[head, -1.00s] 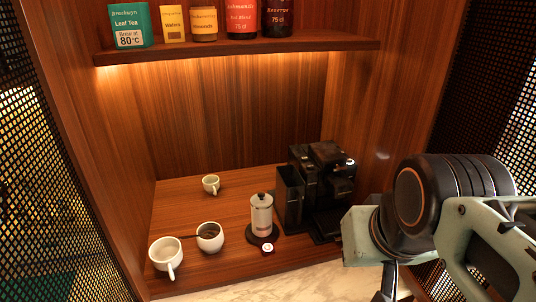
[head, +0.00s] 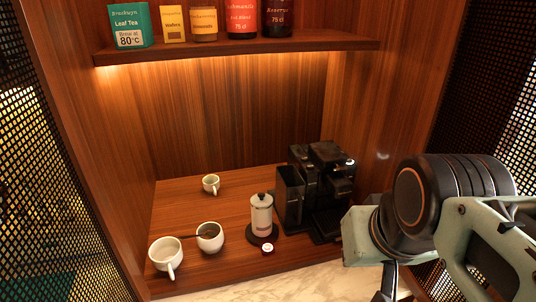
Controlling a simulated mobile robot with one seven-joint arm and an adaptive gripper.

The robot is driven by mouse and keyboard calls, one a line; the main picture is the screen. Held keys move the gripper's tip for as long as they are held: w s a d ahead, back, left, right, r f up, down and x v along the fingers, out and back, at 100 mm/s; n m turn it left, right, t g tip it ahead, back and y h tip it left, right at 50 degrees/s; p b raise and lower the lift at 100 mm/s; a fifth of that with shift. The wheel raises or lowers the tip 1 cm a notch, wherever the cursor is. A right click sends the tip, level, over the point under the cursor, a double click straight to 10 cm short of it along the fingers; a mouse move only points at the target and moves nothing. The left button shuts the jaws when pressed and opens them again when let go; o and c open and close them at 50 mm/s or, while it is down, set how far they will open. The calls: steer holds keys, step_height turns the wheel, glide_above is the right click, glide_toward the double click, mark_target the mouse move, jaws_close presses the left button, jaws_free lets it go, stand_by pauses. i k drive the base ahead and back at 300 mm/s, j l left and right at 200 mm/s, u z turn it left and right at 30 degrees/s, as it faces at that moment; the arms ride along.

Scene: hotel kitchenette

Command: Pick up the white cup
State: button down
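Several white vessels stand on the wooden counter in the head view. A large white cup (head: 164,252) with its handle toward the front stands at the front left and looks empty. A small white cup (head: 210,183) stands upright farther back. A white bowl-like cup (head: 209,240) with dark contents and a dark stick or spoon stands beside the large cup. I cannot tell which is meant by the white cup. My gripper (head: 389,292) is at the lower right, partly cut off by the frame edge, right of the cups and apart from them. Its fingers do not show clearly.
A white canister (head: 261,217) with a black lid stands on a dark round base mid-counter. A black coffee machine (head: 322,190) stands at right. A shelf (head: 240,50) with tins and jars runs above. Mesh panels flank the niche.

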mark_target(165, 253)
steer(key=u, duration=1.45)
steer(key=k+l+z, duration=0.15)
steer(key=i+l, duration=0.1)
steer(key=i, duration=0.1)
